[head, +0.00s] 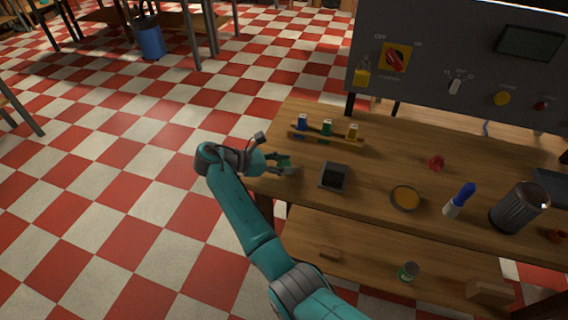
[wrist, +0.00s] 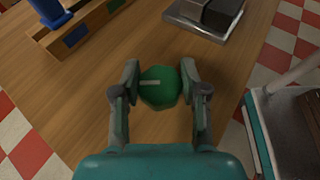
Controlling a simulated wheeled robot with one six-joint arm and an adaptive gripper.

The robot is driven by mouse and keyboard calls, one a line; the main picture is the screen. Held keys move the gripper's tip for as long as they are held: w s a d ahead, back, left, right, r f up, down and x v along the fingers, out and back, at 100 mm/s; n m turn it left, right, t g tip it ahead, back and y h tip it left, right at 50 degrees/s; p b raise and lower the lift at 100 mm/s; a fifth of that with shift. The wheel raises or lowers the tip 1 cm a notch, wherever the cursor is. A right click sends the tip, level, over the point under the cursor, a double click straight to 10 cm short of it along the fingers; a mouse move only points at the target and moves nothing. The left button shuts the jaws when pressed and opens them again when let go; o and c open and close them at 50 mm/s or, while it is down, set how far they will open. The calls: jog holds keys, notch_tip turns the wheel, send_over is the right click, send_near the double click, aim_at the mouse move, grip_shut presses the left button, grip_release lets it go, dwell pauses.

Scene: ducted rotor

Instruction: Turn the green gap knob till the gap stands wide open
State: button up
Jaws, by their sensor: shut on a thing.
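The green knob (wrist: 158,92) sits between my two fingers in the wrist view, with a short pale mark lying almost level across its top. My gripper (wrist: 160,84) is shut on it, one finger on each side. In the head view my gripper (head: 281,165) is at the left end of the wooden table, and a bit of the green knob (head: 284,159) shows between the fingers. The knob's underside is hidden. No gap or scale that it moves can be made out.
A rack (head: 350,144) with blue, green and yellow pieces stands behind my gripper. A dark box (head: 333,177) is close on its right. A grey control panel (head: 440,60) rises behind.

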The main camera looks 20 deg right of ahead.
jog(key=shift+m+g, duration=0.5)
jog(key=shift+g, duration=0.1)
jog(key=o, duration=1.2)
jog(key=shift+c, duration=0.2)
jog(key=shift+f, duration=0.1)
